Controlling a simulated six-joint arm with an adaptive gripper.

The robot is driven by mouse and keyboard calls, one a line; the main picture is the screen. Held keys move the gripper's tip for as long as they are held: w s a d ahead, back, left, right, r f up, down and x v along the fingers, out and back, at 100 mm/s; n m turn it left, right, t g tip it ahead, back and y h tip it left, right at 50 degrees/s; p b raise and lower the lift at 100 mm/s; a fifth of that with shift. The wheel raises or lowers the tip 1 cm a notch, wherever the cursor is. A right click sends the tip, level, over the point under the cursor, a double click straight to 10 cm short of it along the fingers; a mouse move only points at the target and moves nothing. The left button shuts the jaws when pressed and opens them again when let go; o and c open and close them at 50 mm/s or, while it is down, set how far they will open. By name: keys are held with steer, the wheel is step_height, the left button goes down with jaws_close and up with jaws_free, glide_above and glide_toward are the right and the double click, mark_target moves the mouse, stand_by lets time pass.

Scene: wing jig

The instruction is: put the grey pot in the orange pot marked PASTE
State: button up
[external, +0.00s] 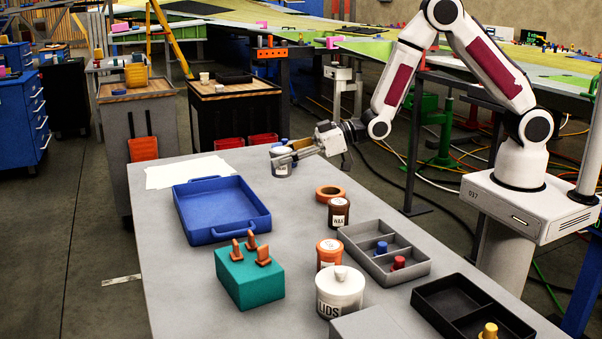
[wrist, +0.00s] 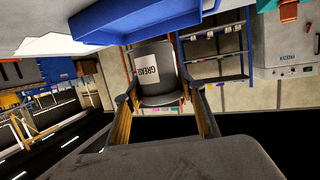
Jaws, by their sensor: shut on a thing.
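The grey pot (wrist: 157,87), with a white label reading GREASE, is between the two fingers of my gripper (wrist: 165,105) in the wrist view. My gripper (external: 289,158) is shut on it. In the external view the held pot (external: 282,171) is at the far end of the grey table, partly hidden by the fingers, with something blue at its top. I cannot tell its height above the table. The orange pot (external: 328,247) stands upright nearer the camera, between the brown WAX pot and the white LIDS pot. Its white label is too small to read surely. My gripper is well apart from it.
A blue tray (external: 184,219), a teal block with orange pegs (external: 250,284), a brown pot (external: 338,213), an orange ring (external: 330,190), a white LIDS pot (external: 340,295) and a grey divided tray (external: 409,277) are on the table. Bare table lies between the blue tray and pots.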

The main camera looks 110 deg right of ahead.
steer(key=w+a+r+n+y, duration=0.2)
steer(key=a, duration=0.7)
steer(key=w+a+r+n+y, duration=0.1)
steer(key=a+r+n+y, duration=0.15)
steer(key=a, duration=0.55)
steer(key=n+y, duration=0.3)
steer(key=y, duration=0.2)
glide_above(330, 245)
steer(key=shift+d+r+h, duration=0.1)
steer(key=shift+r+h, duration=0.15)
steer(key=shift+r, duration=0.15)
steer(key=shift+f, duration=0.15)
steer(key=shift+f, duration=2.8)
steer(key=shift+f, duration=2.1)
steer(key=shift+f, duration=0.15)
